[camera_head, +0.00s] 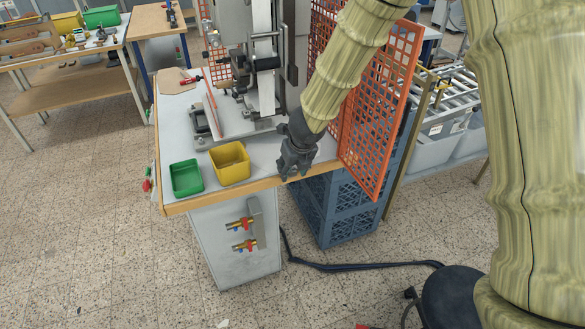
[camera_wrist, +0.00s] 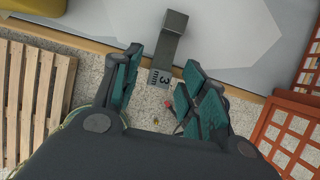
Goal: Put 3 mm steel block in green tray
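The green tray (camera_head: 186,178) stands on the front left corner of the white table, beside a yellow tray (camera_head: 229,163). My gripper (camera_head: 297,160) points down at the table's front edge, to the right of both trays. In the wrist view, the grey steel block (camera_wrist: 168,47) marked "3 mm" has its marked end between my open fingers (camera_wrist: 163,85).
The stamping machine (camera_head: 262,75) stands behind the trays. An orange mesh guard (camera_head: 375,110) rises close to the right of my gripper. Blue crates (camera_head: 345,205) stand below the table. The table edge (camera_head: 215,196) lies in front of the trays.

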